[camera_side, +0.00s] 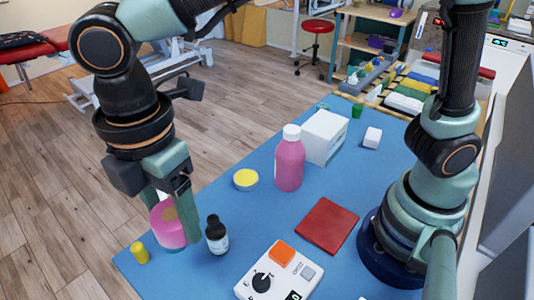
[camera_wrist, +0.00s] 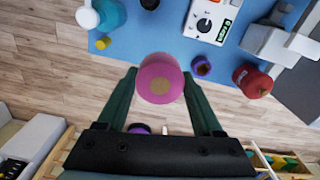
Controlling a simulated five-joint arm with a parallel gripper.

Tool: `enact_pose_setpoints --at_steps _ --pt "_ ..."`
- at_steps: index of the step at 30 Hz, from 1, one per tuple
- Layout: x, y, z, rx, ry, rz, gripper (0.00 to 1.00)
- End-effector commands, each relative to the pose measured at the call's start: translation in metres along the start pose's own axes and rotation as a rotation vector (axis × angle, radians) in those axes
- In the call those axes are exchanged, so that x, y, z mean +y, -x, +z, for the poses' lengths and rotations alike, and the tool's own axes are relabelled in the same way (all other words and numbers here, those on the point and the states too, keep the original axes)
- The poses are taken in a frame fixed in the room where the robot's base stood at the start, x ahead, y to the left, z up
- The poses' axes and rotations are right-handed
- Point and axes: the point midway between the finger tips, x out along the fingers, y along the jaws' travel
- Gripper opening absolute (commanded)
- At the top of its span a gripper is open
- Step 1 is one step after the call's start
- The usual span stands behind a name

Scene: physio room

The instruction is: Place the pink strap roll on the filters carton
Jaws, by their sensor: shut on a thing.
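The pink strap roll (camera_side: 167,229) has a tan centre and sits between the green fingers of my gripper (camera_side: 171,210), at the left edge of the blue table. In the wrist view the roll (camera_wrist: 160,78) is clasped between both fingertips of my gripper (camera_wrist: 159,84). Its height over the table is hard to tell. A plain white box (camera_side: 325,137), which looks like the filters carton, stands farther back behind the pink bottle; I cannot read a label. My gripper is well to the front left of this box.
A dark dropper bottle (camera_side: 216,236) stands just right of the roll, and a small yellow cylinder (camera_side: 140,253) to its left. A pink bottle (camera_side: 289,163), a yellow-topped disc (camera_side: 246,179), a red pad (camera_side: 327,225) and a control box (camera_side: 278,275) occupy the blue table (camera_side: 245,222).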

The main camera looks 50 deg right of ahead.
Motion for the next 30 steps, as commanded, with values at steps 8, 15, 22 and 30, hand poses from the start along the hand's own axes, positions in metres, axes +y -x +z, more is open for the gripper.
enact_pose_setpoints --at_steps 8,15,22,30 --pt "0.057 0.023 0.106 0.002 -0.186 0.003 0.13" --pt "0.077 0.043 0.212 0.001 -0.352 0.004 0.13" --pt "0.067 0.061 0.312 0.001 -0.509 0.003 0.13" --pt "0.023 0.082 0.415 0.000 -0.693 0.003 0.13"
